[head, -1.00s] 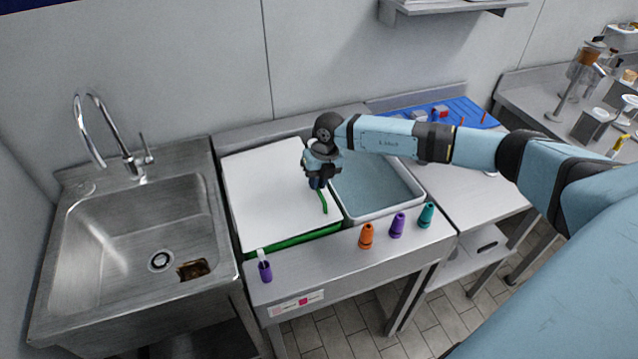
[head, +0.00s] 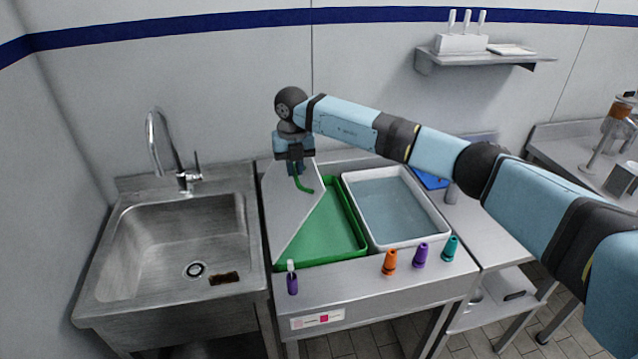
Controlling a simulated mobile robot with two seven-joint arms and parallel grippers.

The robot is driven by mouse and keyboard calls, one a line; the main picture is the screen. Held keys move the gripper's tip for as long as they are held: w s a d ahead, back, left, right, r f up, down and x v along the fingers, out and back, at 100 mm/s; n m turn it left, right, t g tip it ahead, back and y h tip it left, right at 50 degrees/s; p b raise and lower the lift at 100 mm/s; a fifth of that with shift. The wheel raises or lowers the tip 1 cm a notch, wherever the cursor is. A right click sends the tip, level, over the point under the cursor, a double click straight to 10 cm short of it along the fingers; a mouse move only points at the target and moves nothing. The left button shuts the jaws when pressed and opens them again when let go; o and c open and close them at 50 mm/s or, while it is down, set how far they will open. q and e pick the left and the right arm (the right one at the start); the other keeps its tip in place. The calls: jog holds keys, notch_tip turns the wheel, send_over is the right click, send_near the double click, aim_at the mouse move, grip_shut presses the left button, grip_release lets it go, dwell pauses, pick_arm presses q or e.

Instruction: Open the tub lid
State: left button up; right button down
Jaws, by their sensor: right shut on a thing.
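The green tub (head: 325,232) sits in the counter beside the sink, and its right and front part shows open. The grey-white lid (head: 285,212) covers the left and back part of the tub, with a slanting edge across the opening. A curved green handle (head: 306,189) hangs over the lid just below my right gripper (head: 297,172). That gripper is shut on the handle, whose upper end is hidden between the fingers. My left gripper is not in view.
A white-rimmed basin of water (head: 398,210) is right of the tub. A steel sink (head: 180,245) is at left.

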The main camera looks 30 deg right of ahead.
jog(key=w+a+g+h+b, duration=0.1)
jog(key=a+h, duration=0.4)
jog(key=a, duration=0.6)
jog(key=shift+w+b, duration=0.6)
jog(key=shift+b, duration=0.05)
jog(key=shift+r, duration=0.1)
jog(key=c, duration=1.3)
grip_release()
jog(key=shift+o, duration=0.7)
jog(key=shift+w+d, duration=0.1)
jog(key=shift+w, duration=0.15)
jog(key=b+v, duration=0.2)
jog(key=v, duration=1.1)
jog(key=shift+w+r, duration=0.3)
jog(key=shift+r, duration=0.05)
